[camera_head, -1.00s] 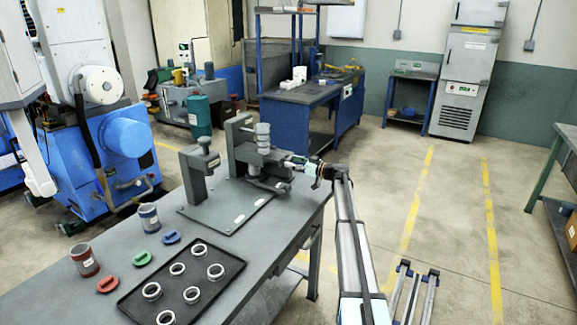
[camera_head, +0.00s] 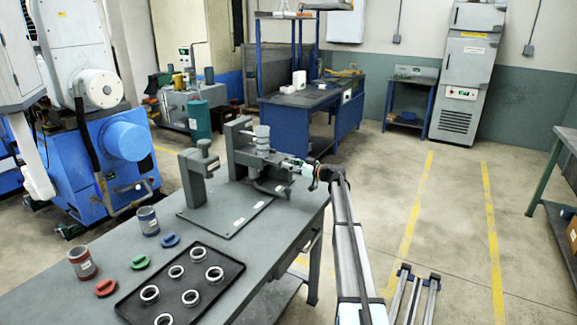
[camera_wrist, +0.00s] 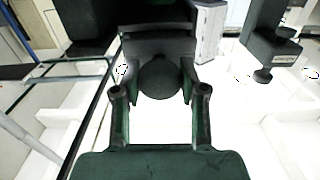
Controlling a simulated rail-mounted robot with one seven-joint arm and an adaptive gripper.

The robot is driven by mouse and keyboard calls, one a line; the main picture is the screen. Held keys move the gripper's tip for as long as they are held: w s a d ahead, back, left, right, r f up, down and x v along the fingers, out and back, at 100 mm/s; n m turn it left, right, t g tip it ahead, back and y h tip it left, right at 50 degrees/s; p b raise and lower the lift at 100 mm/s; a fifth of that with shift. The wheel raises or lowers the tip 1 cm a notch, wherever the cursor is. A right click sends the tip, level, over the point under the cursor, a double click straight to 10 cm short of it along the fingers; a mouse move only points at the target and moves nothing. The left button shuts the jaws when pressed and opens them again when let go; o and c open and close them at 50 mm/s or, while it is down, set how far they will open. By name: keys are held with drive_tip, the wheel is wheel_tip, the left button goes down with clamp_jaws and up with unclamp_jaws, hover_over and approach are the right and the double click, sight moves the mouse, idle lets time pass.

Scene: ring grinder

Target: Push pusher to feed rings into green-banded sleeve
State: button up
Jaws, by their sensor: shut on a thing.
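In the head view, the grey feeding fixture (camera_head: 243,150) stands on the table's far right corner, with a grey stacked cylinder (camera_head: 263,138) upright in it. My gripper (camera_head: 287,164) reaches the fixture's right side, low beside this cylinder. In the wrist view, my gripper's (camera_wrist: 159,78) two dark fingers close around a round dark knob (camera_wrist: 158,80), which looks like the pusher's end. Contact at the fingertips is hard to make out. A red-banded sleeve (camera_head: 82,264) and a blue-banded sleeve (camera_head: 148,222) stand at the table's left. I cannot make out a green-banded sleeve.
A black tray (camera_head: 222,293) with several metal rings lies at the front of the table. Red (camera_head: 105,288), green (camera_head: 140,262) and blue (camera_head: 169,240) flat pieces lie beside it. A grey post stand (camera_head: 196,175) stands left of the fixture.

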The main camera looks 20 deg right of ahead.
sight(278, 158)
drive_tip(key=shift+b+x, duration=2.5)
drive_tip(key=shift+x, duration=0.7)
drive_tip(key=shift+s, duration=0.1)
drive_tip(key=shift+b+v, duration=2.45)
drive_tip(key=shift+v, duration=0.8)
drive_tip(key=o, duration=1.1)
drive_tip(key=shift+c, duration=0.2)
drive_tip(key=shift+d, duration=0.1)
